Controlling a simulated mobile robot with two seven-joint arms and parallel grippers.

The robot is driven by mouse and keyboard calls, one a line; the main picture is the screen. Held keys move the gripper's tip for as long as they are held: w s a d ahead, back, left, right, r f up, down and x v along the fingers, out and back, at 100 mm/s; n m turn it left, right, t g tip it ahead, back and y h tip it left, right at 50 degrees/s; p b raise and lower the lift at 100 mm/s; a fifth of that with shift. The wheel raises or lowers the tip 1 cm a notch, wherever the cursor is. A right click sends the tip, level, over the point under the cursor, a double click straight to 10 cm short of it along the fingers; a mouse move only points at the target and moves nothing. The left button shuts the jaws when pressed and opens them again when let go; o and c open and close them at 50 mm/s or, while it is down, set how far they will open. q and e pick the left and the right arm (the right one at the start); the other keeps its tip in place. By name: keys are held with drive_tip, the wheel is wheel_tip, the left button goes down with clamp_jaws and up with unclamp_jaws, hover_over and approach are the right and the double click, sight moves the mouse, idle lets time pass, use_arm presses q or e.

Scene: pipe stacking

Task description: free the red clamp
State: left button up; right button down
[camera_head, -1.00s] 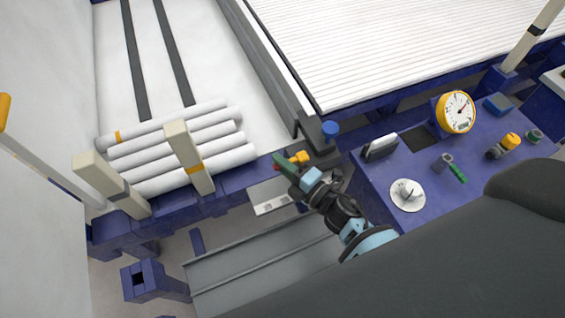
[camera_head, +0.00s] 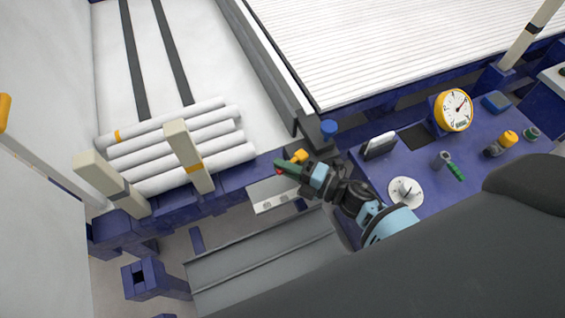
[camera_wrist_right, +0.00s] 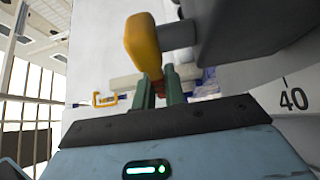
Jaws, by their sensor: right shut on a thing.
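The red clamp (camera_head: 279,171) shows only as a small red patch at the tips of my right gripper (camera_head: 287,167) in the head view. A yellow knob (camera_head: 299,157) is just beside it. The yellow knob (camera_wrist_right: 142,42) hangs over the fingertips there on a grey stem. The fingers hide most of the clamp. My left gripper is in neither view.
White pipes (camera_head: 185,145) lie stacked between beige posts at the left. A blue bench (camera_head: 415,165) at the right carries a dial gauge (camera_head: 453,110), a white disc (camera_head: 405,193) and small tools. A blue knob (camera_head: 329,129) stands behind the gripper. A grey trough (camera_head: 260,255) lies below.

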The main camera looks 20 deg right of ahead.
drive_tip(key=shift+s+d+n+g+y+b, duration=0.15)
drive_tip(key=shift+s+n+g+y+b, duration=0.15)
drive_tip(key=shift+n+g+y, duration=0.4)
drive_tip(key=shift+s+d+n+g+y+b, duration=0.2)
drive_tip(key=shift+s+n+g+y, duration=0.1)
drive_tip(key=shift+n+g+y, duration=0.4)
drive_tip(key=c, duration=1.5)
unclamp_jaws()
drive_tip(key=shift+a, duration=0.1)
drive_tip(key=shift+o, duration=0.2)
drive_tip(key=v, duration=0.7)
drive_tip(key=shift+s+d, duration=0.15)
drive_tip(key=shift+d, duration=0.25)
